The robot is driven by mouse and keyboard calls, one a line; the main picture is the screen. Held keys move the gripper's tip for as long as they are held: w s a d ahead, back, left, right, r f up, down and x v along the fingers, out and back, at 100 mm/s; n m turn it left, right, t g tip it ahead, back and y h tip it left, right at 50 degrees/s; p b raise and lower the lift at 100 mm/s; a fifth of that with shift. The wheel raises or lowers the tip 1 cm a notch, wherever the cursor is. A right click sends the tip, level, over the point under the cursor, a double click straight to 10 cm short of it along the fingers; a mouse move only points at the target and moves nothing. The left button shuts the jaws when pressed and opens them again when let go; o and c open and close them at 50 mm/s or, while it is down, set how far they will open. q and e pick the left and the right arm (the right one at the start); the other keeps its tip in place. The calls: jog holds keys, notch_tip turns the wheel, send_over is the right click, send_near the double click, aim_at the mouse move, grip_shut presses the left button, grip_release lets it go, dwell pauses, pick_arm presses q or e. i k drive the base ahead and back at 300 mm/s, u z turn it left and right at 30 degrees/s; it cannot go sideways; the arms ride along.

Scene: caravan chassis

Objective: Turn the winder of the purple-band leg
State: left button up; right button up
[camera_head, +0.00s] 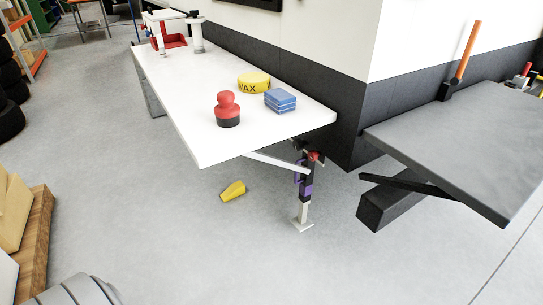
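The purple-band leg (306,189) stands upright under the right front part of the white table, beside the corner of the dark-based wall. Its upper part is dark with a purple band, and its pale lower post ends in a flat foot (302,226) on the floor. A small purple piece (297,173) sticks out on its left side, and a small red piece (317,157) shows near its top. I cannot tell which of these is the winder. The tabletop hides what is above. Neither of my grippers shows in this view.
The white table (240,137) carries a red-and-black knob-shaped item (228,110), a yellow wax tin (254,83) and blue blocks (280,99). A yellow wedge (233,191) lies on the floor left of the leg. A grey platform (470,140) stands right. Floor in front is clear.

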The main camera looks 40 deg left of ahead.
aim_at(298, 145)
jog(key=z, duration=0.1)
jog(key=k, duration=0.25)
jog(key=u, duration=1.15)
jog(key=i, duration=0.65)
jog(key=z, duration=0.45)
